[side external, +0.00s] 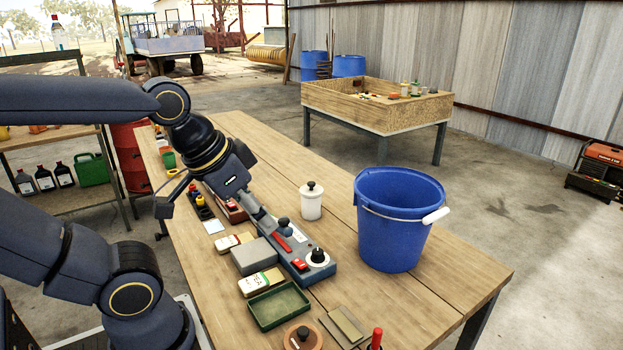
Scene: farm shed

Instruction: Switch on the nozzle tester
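What looks like the nozzle tester (321,274) is a long blue-grey box on the wooden table. It has a red rocker switch near its front end, a dark knob with a white dial beside it, a red strip midway and another dark knob farther back. I cannot read the switch's position. My gripper (265,221) points down and to the right over the tester's far end. Its fingers show as one narrow bar, seen edge-on, so their opening is unclear. I cannot tell whether the tips touch the tester.
A blue bucket (391,225) with a white-gripped handle and a white lidded jar (311,203) stand right of the tester. A grey block (253,257), small boxes and a green tray (279,306) lie close on its left. The table's (455,275) right front corner is clear.

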